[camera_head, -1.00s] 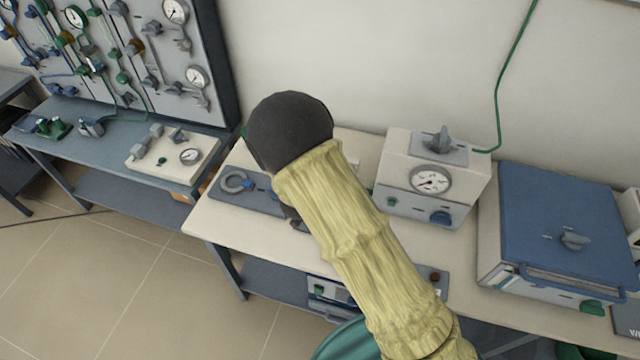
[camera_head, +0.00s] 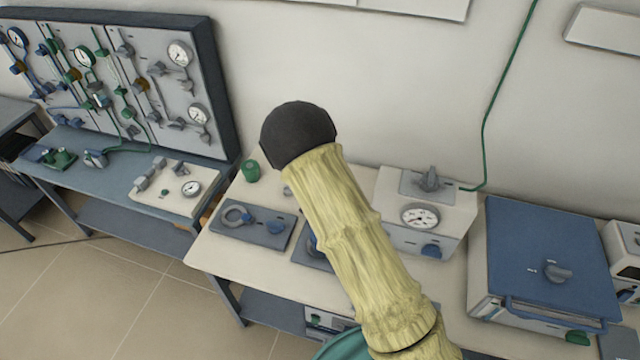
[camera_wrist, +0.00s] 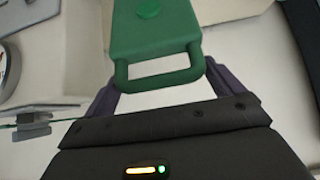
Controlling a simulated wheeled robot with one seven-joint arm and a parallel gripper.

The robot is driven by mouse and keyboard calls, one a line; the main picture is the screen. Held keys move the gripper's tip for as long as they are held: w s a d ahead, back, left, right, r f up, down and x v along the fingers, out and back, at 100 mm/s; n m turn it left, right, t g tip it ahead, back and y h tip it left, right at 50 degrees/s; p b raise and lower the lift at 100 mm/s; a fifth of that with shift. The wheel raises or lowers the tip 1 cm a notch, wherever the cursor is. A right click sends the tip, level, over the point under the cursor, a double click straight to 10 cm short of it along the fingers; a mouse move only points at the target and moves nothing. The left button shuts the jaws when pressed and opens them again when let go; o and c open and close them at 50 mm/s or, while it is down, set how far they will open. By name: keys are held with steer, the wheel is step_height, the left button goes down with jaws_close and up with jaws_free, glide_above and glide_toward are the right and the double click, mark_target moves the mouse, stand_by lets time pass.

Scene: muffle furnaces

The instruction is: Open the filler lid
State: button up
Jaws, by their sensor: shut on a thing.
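In the wrist view a green lid-like piece (camera_wrist: 150,35) with a round button and a loop handle (camera_wrist: 165,78) fills the top middle. My gripper (camera_wrist: 160,85) is shut on this green piece, with its dark fingers on either side of the loop. I cannot tell whether the piece is raised or still seated, since its far end is out of frame. In the head view my gripper and the green piece are hidden behind my own arm.
The bench holds a green cylinder (camera_head: 250,171), a grey plate with a ring (camera_head: 235,216), a cream gauge box (camera_head: 424,205) and a blue-topped furnace (camera_head: 545,245). A valve panel (camera_head: 180,85) stands at left. A green hose (camera_head: 489,110) runs up the wall.

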steer(key=shift+d, duration=0.1)
stand_by(0.3)
steer(key=o, duration=1.1)
steer(key=shift+w, duration=0.1)
steer(key=shift+c, duration=0.2)
steer(key=shift+w+f, duration=0.1)
steer(key=shift+s+a+r, duration=0.25)
steer(key=shift+s, duration=0.1)
steer(key=p+v, duration=0.1)
steer(key=v, duration=1.5)
steer(key=shift+r, duration=0.35)
steer(key=shift+d+f, duration=0.1)
steer(key=shift+d, duration=0.05)
